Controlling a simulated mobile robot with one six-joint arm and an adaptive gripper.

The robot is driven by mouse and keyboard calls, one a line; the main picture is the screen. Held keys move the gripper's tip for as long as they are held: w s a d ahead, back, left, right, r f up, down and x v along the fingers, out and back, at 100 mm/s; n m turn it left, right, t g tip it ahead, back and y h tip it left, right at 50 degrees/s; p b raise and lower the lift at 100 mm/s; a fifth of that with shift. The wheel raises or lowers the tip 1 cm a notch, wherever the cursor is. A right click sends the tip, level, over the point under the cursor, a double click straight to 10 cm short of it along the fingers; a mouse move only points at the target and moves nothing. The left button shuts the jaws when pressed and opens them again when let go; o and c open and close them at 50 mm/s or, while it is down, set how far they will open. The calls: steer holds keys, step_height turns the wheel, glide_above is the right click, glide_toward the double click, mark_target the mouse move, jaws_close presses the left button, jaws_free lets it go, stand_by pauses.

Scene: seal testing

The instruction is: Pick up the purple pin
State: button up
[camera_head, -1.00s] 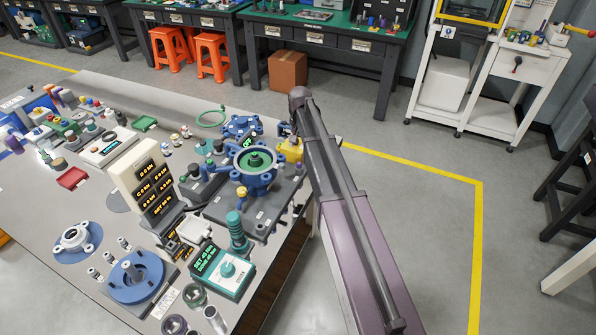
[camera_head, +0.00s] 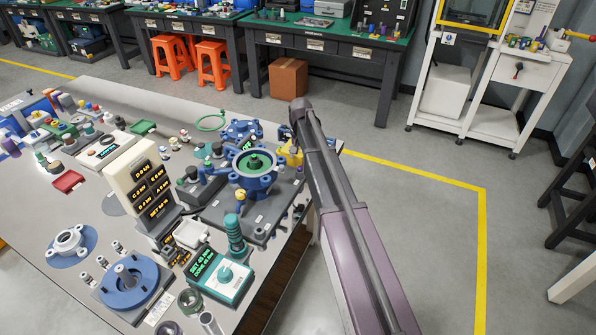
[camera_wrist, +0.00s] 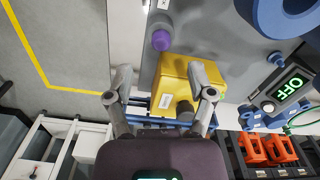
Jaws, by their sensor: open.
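A small purple pin (camera_wrist: 161,40) with a rounded end stands out at the top middle of the wrist view, on the grey plate's edge beside a yellow block (camera_wrist: 178,82). My gripper (camera_wrist: 159,74) is open, its two grey fingers spread with the yellow block between and below them in the picture. The pin lies beyond the fingertips, apart from both, and nothing is held. In the head view the yellow block (camera_head: 291,154) shows beside my arm at the bench edge.
A blue flanged fixture (camera_head: 254,178) stands on the grey plate left of the yellow block. A display reading OFF (camera_wrist: 291,87) is at the right in the wrist view. The bench's left side is crowded with parts. Open floor (camera_head: 420,230) lies right of the bench.

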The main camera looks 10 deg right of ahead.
mark_target(300, 166)
steer(key=shift+f, duration=0.1)
steer(key=shift+a+f+b, duration=0.1)
steer(key=shift+f+b, duration=2.45)
steer(key=shift+b, duration=0.05)
steer(key=shift+c, duration=0.2)
jaws_close()
